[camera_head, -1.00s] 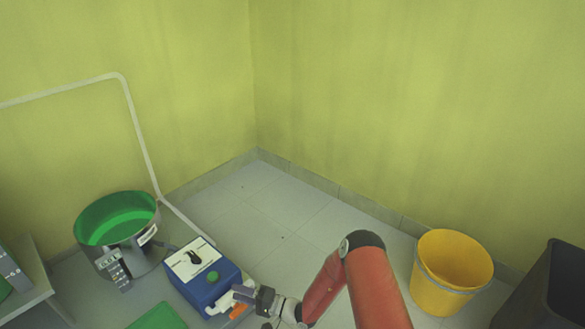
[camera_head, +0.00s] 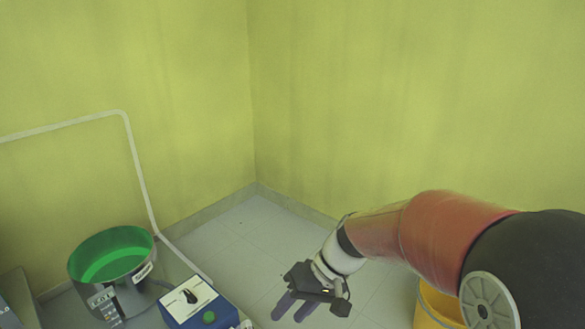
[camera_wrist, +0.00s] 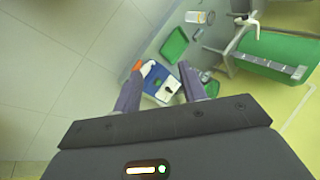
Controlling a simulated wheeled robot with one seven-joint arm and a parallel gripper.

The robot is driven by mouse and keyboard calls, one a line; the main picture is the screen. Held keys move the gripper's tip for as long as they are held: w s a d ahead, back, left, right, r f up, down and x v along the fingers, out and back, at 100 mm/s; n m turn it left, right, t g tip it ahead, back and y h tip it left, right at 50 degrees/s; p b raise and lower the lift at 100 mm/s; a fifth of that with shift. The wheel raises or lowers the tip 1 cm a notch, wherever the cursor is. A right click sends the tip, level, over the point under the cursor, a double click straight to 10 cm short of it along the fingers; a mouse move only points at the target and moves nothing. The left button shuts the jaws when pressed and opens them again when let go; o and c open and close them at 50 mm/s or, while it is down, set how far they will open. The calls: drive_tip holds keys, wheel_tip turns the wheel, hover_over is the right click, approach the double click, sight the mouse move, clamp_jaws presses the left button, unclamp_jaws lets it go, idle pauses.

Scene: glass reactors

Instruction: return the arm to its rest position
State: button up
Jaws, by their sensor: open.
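My gripper (camera_head: 297,305) is at the lower middle of the head view, raised over the floor to the right of the blue box. My red and dark arm is bent across the right side of that view. In the wrist view, my gripper (camera_wrist: 165,92) shows two purple-grey fingers spread apart with nothing held between them. The blue box (camera_head: 196,310) with a white top, a black knob and a green button is apart from the fingers. It also shows beyond the fingertips in the wrist view (camera_wrist: 150,88).
A grey vessel with a green inside (camera_head: 112,258) stands at the left. A yellow bucket (camera_head: 432,306) is partly hidden behind my arm. A white pipe (camera_head: 140,175) runs along the wall. A green tray (camera_wrist: 174,45) and a large green cylinder (camera_wrist: 268,55) show in the wrist view.

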drive_tip(key=s+d+r+m+t+h, duration=0.2)
drive_tip(key=s+d+r+t+h, duration=0.1)
drive_tip(key=d, duration=0.4)
drive_tip(key=s+d+r+m+t+h, duration=0.2)
drive_tip(key=s+d+r+t+h, duration=0.1)
drive_tip(key=s+d, duration=0.5)
wheel_tip(320, 180, up, 3)
drive_tip(key=shift+f+t+h, duration=0.15)
drive_tip(key=shift+t+h, duration=0.25)
drive_tip(key=shift+t, duration=0.2)
